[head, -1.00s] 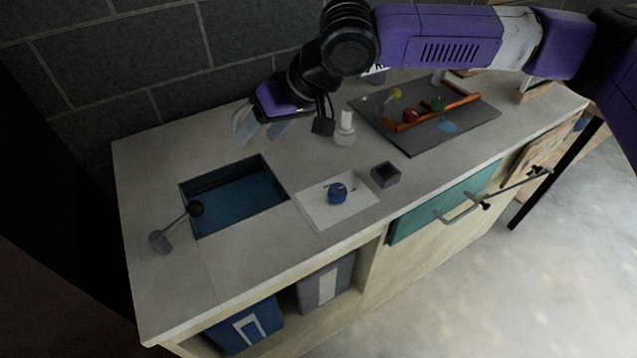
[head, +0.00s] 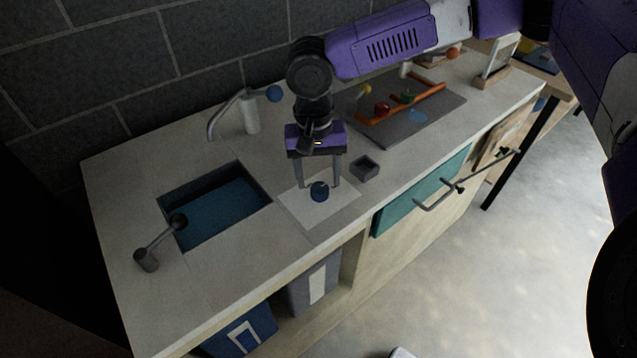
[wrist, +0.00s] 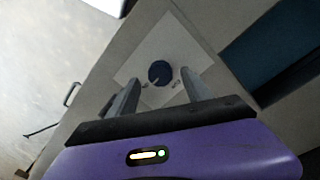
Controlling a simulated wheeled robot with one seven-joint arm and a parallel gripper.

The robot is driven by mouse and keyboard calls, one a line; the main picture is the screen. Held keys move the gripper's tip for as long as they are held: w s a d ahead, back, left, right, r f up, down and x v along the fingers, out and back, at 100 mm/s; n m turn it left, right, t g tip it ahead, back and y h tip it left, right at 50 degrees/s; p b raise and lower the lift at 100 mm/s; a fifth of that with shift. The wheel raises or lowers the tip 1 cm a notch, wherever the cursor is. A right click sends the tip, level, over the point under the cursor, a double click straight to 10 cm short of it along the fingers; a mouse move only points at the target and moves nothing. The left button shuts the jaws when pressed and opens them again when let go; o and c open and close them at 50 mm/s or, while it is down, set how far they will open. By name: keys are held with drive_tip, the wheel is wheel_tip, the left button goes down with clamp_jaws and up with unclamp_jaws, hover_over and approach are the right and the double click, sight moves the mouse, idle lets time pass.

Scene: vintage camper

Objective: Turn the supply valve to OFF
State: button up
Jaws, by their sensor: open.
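The supply valve is a round blue knob (head: 319,191) on a pale square plate (head: 298,212) set on the counter. In the wrist view the knob (wrist: 160,72) shows a light pointer line toward its lower left, with small dark marks on the plate (wrist: 180,40) too small to read. My gripper (head: 319,187) points down over the plate, its fingers open on either side of the knob. In the wrist view my gripper (wrist: 158,92) has the knob between and just beyond its fingertips. I cannot tell whether either finger touches it.
A blue sink basin (head: 215,210) lies left of the plate, with a grey lever with a dark ball (head: 160,243) beside it. A faucet (head: 222,113) stands behind. A small dark box (head: 364,168) is close right of the plate. A grey mat (head: 450,107) holds several small items.

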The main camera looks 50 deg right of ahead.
sight(320, 192)
drive_tip(key=shift+d+f, duration=0.1)
drive_tip(key=shift+f, duration=1.35)
clamp_jaws()
